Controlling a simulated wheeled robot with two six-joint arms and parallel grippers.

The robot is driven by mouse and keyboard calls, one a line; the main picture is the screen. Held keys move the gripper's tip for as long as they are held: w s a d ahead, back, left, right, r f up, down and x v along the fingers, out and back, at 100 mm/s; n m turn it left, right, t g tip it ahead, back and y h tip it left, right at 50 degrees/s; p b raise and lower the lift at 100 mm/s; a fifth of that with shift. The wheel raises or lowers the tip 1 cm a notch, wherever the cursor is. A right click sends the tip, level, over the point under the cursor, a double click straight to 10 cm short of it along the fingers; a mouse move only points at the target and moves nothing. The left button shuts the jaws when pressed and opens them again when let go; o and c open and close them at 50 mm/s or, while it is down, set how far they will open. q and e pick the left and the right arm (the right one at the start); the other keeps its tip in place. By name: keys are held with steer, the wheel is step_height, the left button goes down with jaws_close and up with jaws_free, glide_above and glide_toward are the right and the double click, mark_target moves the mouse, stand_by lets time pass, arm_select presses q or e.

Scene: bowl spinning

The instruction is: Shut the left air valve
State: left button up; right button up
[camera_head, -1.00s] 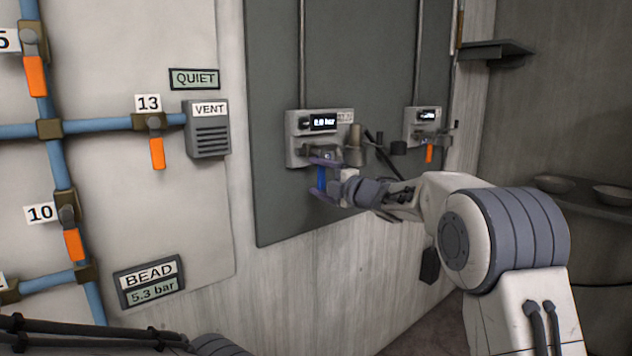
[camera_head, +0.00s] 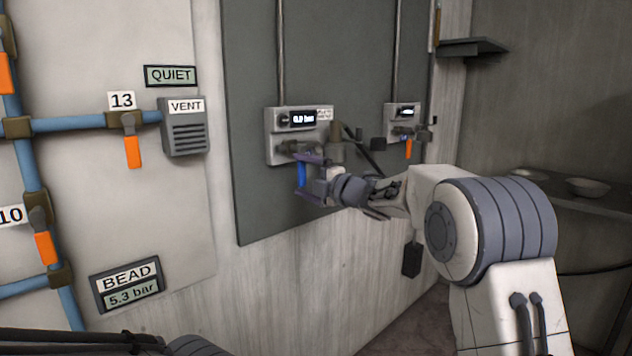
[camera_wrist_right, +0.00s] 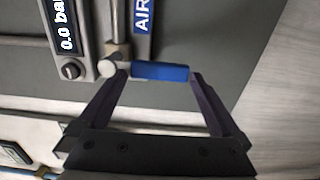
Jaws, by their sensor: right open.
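The left air valve is on the left gauge box (camera_head: 270,140) on the dark wall panel. Its blue handle (camera_head: 301,174) hangs down below the box. In the right wrist view the handle (camera_wrist_right: 160,71) extends from a pale round pivot at its left end, with an "AIR" label above. My right gripper (camera_head: 308,176) is open. Its two purple fingers stand at the two ends of the handle, one near the pivot and one at the free end. Contact cannot be told. The gauge reads 0.0 bar in the wrist view. My left gripper is out of view.
A second gauge box (camera_head: 393,116) with an orange handle (camera_head: 408,148) is to the right. On the left wall are blue pipes (camera_head: 75,122), orange-handled valves and a vent box (camera_head: 184,135). A shelf (camera_head: 600,203) with bowls is at the right.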

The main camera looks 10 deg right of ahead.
steer(key=v, duration=0.8)
steer(key=shift+s+d, duration=0.25)
steer(key=shift+s, duration=0.05)
steer(key=shift+a, duration=0.1)
steer(key=s+a+f+m+g+h, duration=0.3)
steer(key=s+f+m+h, duration=0.1)
steer(key=s+f+m, duration=0.35)
steer(key=s+a+f+m+g+h, duration=0.2)
steer(key=s+a+f+m+h, duration=0.15)
steer(key=s+f+m, duration=0.45)
steer(key=s+f+m+g+h, duration=0.1)
steer(key=s+f+g, duration=0.4)
steer(key=s, duration=0.8)
steer(key=s+f+m+g+h, duration=0.1)
steer(key=s+f+g, duration=0.3)
steer(key=s, duration=1)
step_height(320, 180, up, 28)
steer(key=s+d+p, duration=0.1)
steer(key=p, duration=2.7)
steer(key=shift+s+d+m+g, duration=0.15)
steer(key=shift+d+m+g, duration=0.05)
steer(key=shift+m+g, duration=0.15)
